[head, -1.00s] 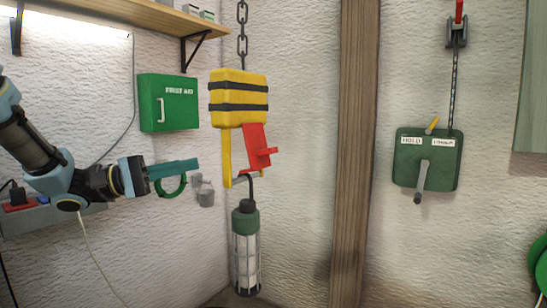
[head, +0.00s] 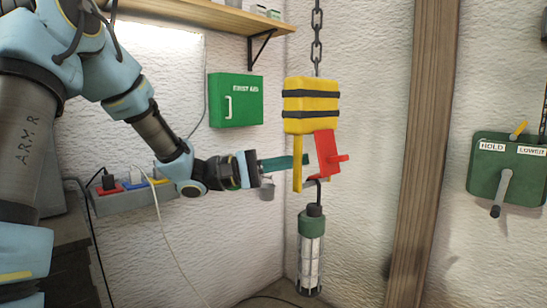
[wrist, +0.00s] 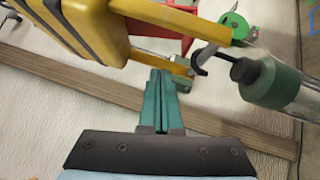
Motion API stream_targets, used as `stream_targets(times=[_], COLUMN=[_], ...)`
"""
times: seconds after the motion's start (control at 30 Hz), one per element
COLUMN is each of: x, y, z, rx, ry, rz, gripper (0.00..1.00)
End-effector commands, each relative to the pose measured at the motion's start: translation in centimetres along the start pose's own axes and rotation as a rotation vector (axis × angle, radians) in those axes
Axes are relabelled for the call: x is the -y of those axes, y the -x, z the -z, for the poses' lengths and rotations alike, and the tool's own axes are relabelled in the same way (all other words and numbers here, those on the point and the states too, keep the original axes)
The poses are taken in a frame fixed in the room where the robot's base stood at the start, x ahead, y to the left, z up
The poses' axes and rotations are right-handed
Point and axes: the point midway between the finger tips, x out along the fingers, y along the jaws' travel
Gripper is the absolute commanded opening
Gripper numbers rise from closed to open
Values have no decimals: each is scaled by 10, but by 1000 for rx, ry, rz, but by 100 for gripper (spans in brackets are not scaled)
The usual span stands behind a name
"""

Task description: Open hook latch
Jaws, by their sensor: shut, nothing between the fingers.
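The yellow hook block (head: 311,114) with black bands hangs from a chain. A yellow bar (head: 297,172) runs down its left side. The red latch piece (head: 327,152), with a small tab to the right, slants down beside the bar. A caged lamp (head: 311,250) with a green top hangs below on a dark hook. My gripper (head: 306,160) is shut and empty, its teal fingertips at the bar, left of the red latch. In the wrist view the fingers (wrist: 161,72) point at the yellow frame (wrist: 170,17); the red piece (wrist: 172,45) is partly hidden behind it.
A green first aid box (head: 236,100) hangs on the wall under a wooden shelf (head: 200,17). A wooden post (head: 423,150) stands to the right, with a green winch box (head: 506,167) beyond. A power strip (head: 125,195) with cables is at left.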

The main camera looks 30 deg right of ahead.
Motion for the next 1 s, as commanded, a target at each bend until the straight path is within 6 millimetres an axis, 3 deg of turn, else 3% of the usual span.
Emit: stream_targets(times=[0.1,0.3,0.8,1.0], x=[-4,-2,0,9], y=[-23,-39,-44,-48], z=[-4,-23,-28,-32], rx=[3,1,0,1], ry=[2,1,1,77], rz=[1,0,-2,-76], gripper=[0,0,0,0])
